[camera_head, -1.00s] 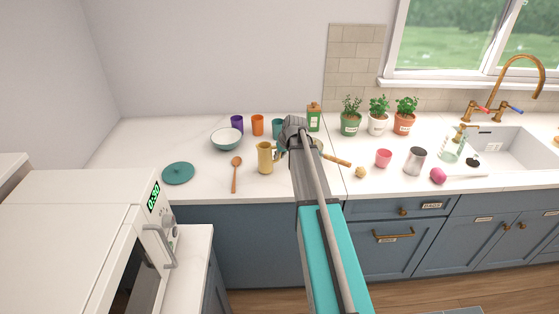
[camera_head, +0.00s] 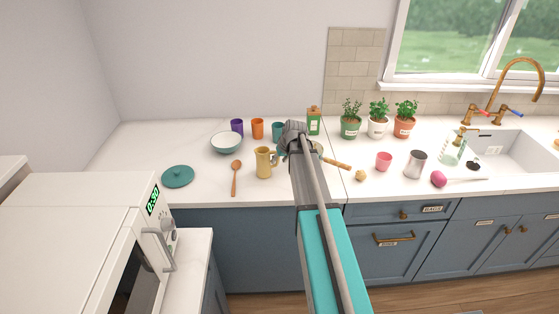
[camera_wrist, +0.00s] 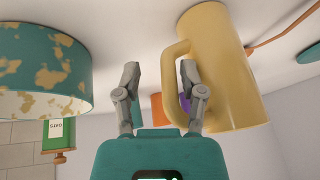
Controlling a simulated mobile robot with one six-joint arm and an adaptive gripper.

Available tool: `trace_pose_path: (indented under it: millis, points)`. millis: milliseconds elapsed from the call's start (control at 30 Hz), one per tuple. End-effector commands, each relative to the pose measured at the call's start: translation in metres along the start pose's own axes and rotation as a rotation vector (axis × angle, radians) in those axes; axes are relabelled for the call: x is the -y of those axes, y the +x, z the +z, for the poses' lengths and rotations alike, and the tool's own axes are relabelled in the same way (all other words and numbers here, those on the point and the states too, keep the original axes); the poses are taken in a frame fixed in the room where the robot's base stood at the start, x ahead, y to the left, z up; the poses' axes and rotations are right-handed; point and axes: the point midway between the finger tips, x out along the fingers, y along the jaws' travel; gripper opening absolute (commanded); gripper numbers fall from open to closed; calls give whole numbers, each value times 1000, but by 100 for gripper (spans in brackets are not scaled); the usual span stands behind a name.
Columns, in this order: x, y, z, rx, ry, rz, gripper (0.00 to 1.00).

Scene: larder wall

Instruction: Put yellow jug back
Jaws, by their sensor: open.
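The yellow jug (camera_head: 264,163) stands upright on the white counter, just left of my arm's end, with its handle towards my arm. In the wrist view, which shows the scene upside down, the jug (camera_wrist: 225,70) is large at the right. In the head view my arm mostly hides the gripper.
A wooden spoon (camera_head: 235,178), teal lid (camera_head: 177,177) and bowl (camera_head: 226,143) lie left of the jug. Purple (camera_head: 237,127), orange (camera_head: 257,129) and teal (camera_head: 278,131) cups stand behind. A teal, yellow-flecked vessel (camera_wrist: 45,75) is beside my gripper. The microwave (camera_head: 75,225) is front left.

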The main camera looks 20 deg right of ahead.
Motion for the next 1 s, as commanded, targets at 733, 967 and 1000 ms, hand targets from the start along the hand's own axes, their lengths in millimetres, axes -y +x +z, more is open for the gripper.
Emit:
trace_pose_path:
  millis: [733,967,1000]
  points:
    - [2,-38,-2,0,0,0,53]
    - [1,-60,-2,0,1,0,53]
    - [1,-63,-2,0,1,0,53]
